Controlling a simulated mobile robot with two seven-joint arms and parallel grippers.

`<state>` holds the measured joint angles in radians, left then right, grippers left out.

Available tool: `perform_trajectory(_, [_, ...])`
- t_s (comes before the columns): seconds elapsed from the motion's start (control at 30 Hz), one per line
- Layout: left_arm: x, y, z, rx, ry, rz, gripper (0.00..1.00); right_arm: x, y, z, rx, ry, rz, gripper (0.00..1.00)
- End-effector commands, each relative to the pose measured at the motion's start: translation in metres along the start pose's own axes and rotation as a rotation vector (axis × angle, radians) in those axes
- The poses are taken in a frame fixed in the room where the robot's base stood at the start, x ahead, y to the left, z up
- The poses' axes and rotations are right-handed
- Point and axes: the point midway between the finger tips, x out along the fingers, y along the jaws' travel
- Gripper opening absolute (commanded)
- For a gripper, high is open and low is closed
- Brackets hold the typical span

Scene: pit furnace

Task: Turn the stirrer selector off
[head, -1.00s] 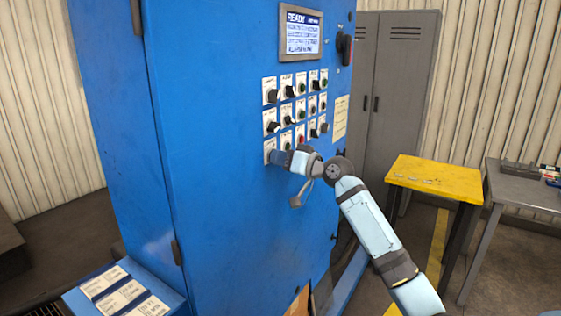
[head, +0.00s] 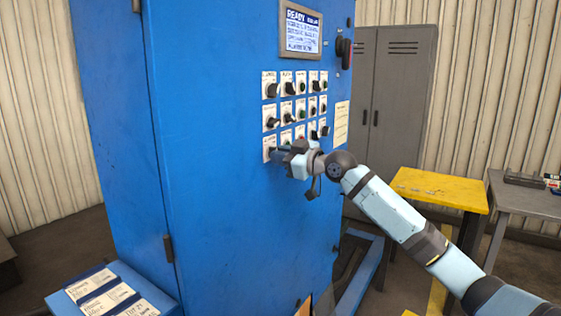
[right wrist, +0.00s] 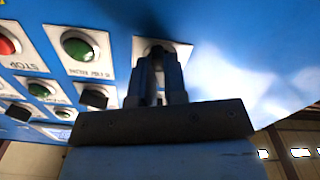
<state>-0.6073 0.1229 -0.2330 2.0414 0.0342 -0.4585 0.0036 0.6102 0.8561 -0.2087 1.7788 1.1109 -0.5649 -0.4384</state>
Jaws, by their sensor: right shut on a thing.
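The blue control cabinet (head: 215,120) carries a grid of selector knobs and push buttons on white label plates. My right gripper (head: 277,153) is at the lower left plate of the grid, in front of the panel. In the right wrist view my gripper (right wrist: 157,62) is shut on a dark selector knob at a white plate (right wrist: 140,50). The fingers hide most of this knob, so its pointing direction cannot be told. The plate's label is not readable. My left gripper is not in view.
A green button (right wrist: 80,46) and a red stop button (right wrist: 8,45) sit beside the held knob. A display (head: 301,31) is above the grid. A yellow table (head: 440,187), a grey table (head: 530,195) and a grey locker (head: 395,90) stand to the right.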

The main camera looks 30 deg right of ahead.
Motion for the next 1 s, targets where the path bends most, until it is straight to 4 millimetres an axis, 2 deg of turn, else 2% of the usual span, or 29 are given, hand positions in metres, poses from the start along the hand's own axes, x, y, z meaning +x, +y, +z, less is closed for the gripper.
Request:
perform_trajectory(0.33, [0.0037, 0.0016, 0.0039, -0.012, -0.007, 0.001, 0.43, 0.0000, 0.0001, 0.0002, -0.144, 0.000, 0.000, 0.00])
perform_trajectory(0.87, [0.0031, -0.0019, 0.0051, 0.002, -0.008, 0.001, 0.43, 0.0001, 0.0001, 0.0000, -0.172, 0.000, 0.000, 0.00])
perform_trajectory(0.9, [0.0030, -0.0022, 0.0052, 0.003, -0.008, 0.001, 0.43, 0.0001, 0.0001, 0.0000, -0.172, 0.000, 0.000, 0.15])
perform_trajectory(1.0, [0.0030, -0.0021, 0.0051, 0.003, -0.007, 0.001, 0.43, 0.0001, 0.0001, -0.0001, -0.171, 0.000, 0.000, 0.38])
